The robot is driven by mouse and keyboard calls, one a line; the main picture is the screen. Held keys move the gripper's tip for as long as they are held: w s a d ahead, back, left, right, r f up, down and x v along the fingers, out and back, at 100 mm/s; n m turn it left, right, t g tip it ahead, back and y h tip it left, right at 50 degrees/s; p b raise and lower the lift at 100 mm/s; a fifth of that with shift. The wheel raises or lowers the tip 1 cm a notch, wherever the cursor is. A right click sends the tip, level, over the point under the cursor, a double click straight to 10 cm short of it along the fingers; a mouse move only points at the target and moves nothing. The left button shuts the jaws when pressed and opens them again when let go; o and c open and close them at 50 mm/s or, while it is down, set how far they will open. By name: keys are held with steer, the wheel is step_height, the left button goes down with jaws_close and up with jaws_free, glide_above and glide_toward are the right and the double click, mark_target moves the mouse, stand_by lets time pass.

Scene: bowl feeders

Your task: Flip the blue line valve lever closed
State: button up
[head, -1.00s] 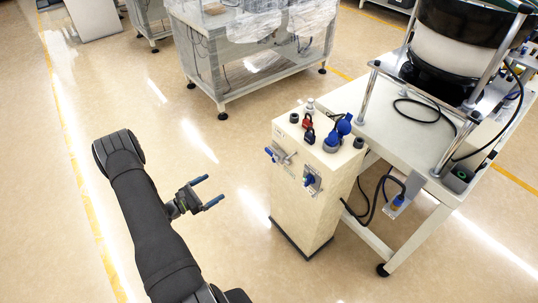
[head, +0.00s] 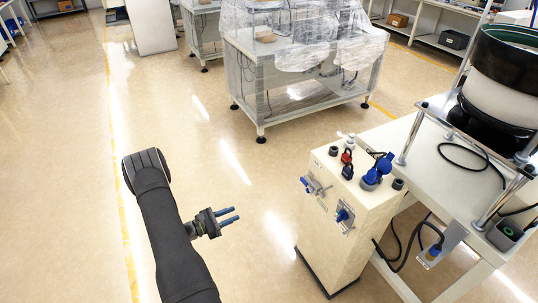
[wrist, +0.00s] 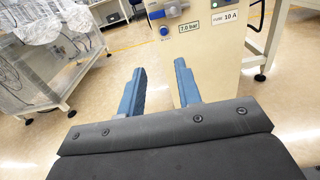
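A cream cabinet (head: 336,245) stands to the right of my gripper (head: 237,213). On its front is a metal valve with a blue lever (head: 304,181), which points out to the left. In the wrist view a blue lever (wrist: 156,14) lies about level on a metal valve at the top edge, partly cut off. A round blue knob (wrist: 164,31) is below it. My gripper (wrist: 160,68) is open and empty, its two blue fingers apart and short of the cabinet, not touching it.
A blue switch (head: 343,215) sits right of the valve. Red and dark padlocks (head: 347,157) and a blue plug (head: 375,171) are on the cabinet top. A bowl feeder table (head: 425,150) stands right. Floor around my gripper is clear.

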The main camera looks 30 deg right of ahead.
steer(key=shift+y, duration=0.7)
steer(key=d, duration=0.4)
steer(key=w+d+f, duration=0.1)
steer(key=d, duration=0.2)
jaws_close()
steer(key=d+f+y, duration=0.1)
steer(key=d+y, duration=0.1)
steer(key=d, duration=1.3)
steer(key=shift+d+f, duration=0.25)
